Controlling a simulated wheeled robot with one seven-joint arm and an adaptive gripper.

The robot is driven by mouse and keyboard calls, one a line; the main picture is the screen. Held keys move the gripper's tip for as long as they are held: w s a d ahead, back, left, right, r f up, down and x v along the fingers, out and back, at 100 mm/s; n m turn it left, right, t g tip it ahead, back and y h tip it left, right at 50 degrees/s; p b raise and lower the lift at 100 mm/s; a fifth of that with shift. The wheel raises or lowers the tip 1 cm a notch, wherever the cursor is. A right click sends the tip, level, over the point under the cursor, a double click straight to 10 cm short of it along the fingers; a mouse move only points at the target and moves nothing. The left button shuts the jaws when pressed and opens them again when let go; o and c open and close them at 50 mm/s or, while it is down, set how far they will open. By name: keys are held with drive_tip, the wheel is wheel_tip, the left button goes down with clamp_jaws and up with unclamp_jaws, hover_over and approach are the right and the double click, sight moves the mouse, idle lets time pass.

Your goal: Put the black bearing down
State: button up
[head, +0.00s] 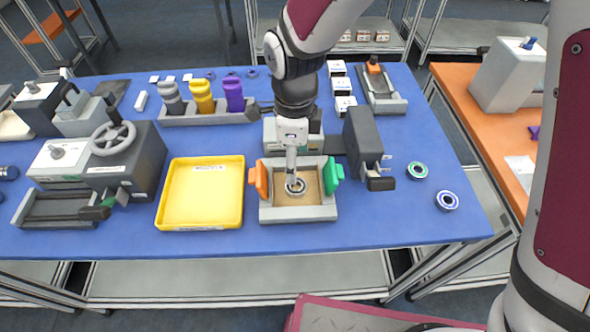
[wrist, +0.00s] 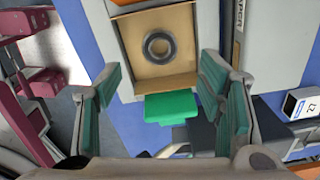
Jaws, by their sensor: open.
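The black bearing (wrist: 169,50) lies flat on the brown floor of a grey, square-walled box (head: 325,212) with an orange handle (head: 259,178) on its left and a green handle (head: 334,173) on its right. In the head view the bearing (head: 297,193) is partly hidden by my gripper (head: 293,178), which is above it. In the wrist view my gripper (wrist: 162,88) is open, its two green-padded fingers wide apart with nothing between them. The bearing is apart from the fingers there.
A yellow tray (head: 201,224) is left of the box. A dark grey block device (head: 362,141) stands close to its right. Two other bearings, one green-ringed (head: 417,163) and one blue-ringed (head: 447,193), lie farther right on the blue table. The table's front edge is clear.

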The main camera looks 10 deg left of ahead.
drive_tip(key=s+d+r+n+t, duration=0.25)
drive_tip(key=d+r+n, duration=0.55)
drive_tip(key=d+r, duration=0.9)
drive_tip(key=s+d+r+n+t, duration=0.3)
drive_tip(key=s+d+r+n, duration=0.2)
drive_tip(key=s+d+n, duration=0.4)
drive_tip(key=shift+s+d+r, duration=0.2)
drive_tip(key=shift+s+d, duration=0.05)
drive_tip(key=shift+d, duration=0.45)
